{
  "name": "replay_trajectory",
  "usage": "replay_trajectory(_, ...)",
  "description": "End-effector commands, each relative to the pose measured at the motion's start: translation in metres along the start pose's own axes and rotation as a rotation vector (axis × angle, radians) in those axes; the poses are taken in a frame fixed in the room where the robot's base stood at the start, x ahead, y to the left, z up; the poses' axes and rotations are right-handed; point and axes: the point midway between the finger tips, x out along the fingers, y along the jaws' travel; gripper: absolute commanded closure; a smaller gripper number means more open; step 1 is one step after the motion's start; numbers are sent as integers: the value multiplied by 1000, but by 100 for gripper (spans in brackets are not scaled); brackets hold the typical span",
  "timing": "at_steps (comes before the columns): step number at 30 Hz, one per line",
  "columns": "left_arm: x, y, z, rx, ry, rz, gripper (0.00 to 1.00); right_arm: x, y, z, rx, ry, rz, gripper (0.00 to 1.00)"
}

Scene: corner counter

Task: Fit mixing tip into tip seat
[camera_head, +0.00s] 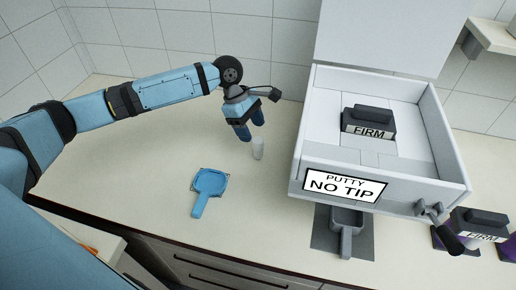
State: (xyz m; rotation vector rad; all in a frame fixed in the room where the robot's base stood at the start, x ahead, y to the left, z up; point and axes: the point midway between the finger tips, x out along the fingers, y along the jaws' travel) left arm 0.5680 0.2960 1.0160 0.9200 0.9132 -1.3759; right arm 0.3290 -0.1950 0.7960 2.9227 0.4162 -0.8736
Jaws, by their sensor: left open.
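A small pale, whitish upright piece, which looks like the mixing tip (258,150), stands on the counter left of the dispenser. My left gripper (251,134) is open just above and behind it, fingers pointing down. I see no gap clearly enough to tell whether a finger touches it. The white dispenser (312,150) carries a front sign (344,186) reading "PUTTY NO TIP". A tip seat cannot be made out; the front panel may hide it. My right gripper is not in view.
A blue handled tray (210,182) lies in front of the piece. A grey handled tray (346,220) sits below the sign. A "FIRM" cartridge (369,122) is inside the dispenser; another (480,224) stands right, near a black-handled lever (451,240). Counter behind the blue tray is clear.

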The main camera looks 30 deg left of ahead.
Motion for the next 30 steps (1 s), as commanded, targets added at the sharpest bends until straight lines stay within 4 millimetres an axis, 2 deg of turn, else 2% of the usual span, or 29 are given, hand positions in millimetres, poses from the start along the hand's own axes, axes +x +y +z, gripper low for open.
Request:
replay_trajectory(9,43,-1,1,0,-1,0,37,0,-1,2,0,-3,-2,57)
replay_trajectory(16,45,-1,1,0,0,0,37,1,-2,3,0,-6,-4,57)
replay_trajectory(23,45,-1,1,0,0,0,90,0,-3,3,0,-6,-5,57)
replay_trajectory(30,45,-1,1,0,0,0,91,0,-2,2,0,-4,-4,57)
